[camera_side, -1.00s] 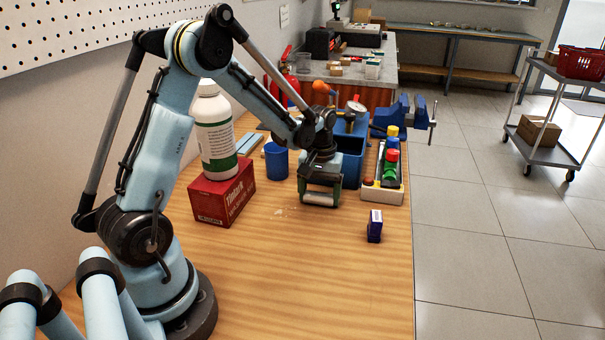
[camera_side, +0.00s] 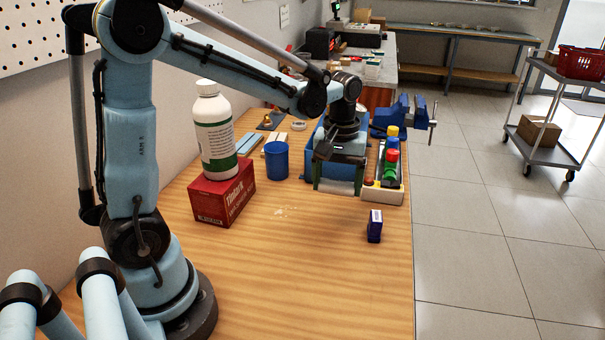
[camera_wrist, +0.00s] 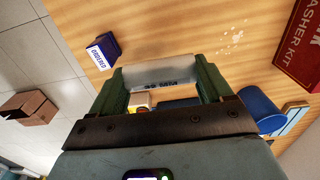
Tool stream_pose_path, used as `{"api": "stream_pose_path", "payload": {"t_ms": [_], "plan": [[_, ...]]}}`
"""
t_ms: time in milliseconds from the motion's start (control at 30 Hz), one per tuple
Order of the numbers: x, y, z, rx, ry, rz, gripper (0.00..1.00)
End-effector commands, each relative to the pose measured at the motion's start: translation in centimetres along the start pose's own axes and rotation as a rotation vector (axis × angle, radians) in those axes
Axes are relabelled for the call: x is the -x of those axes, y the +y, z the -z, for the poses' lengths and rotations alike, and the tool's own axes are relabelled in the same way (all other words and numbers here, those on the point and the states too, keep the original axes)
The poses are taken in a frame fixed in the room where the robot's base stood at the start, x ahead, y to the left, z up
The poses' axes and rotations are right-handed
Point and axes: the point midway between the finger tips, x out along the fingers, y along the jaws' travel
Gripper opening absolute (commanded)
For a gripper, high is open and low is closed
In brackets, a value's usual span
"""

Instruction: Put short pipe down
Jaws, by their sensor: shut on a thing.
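The short pipe (camera_wrist: 162,74) is a pale grey cylinder with small dark print. In the wrist view it spans the gap between the two green fingers of my gripper (camera_wrist: 163,82), which is shut on it. In the side view my gripper (camera_side: 338,184) hangs upright in front of the blue bin (camera_side: 319,136) and hides much of it. The pipe (camera_side: 336,187) shows as a grey bar low between the fingers. I cannot tell whether it touches anything below.
A tray of coloured bottles (camera_side: 383,193) stands close right of my gripper. A blue cup (camera_side: 276,161) and a red box (camera_side: 222,200) bearing a white bottle (camera_side: 214,137) are to the left. The front bench is clear.

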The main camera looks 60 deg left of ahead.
Motion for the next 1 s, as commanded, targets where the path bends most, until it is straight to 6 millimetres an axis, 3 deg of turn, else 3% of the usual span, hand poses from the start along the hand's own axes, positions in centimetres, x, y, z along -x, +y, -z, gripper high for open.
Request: {"api": "stream_pose_path", "payload": {"t_ms": [133,233,600,1000], "plan": [[1.0,1.0,-1.4,-0.003,0.001,0.0,0.45],[1.1,0.9,-1.3,0.003,0.021,-0.003,0.45],[-1.3,-4.2,5.5,0.007,0.276,-0.005,0.45],[-3.8,-5.1,6.5,0.0,0.317,0.001,0.45]]}}
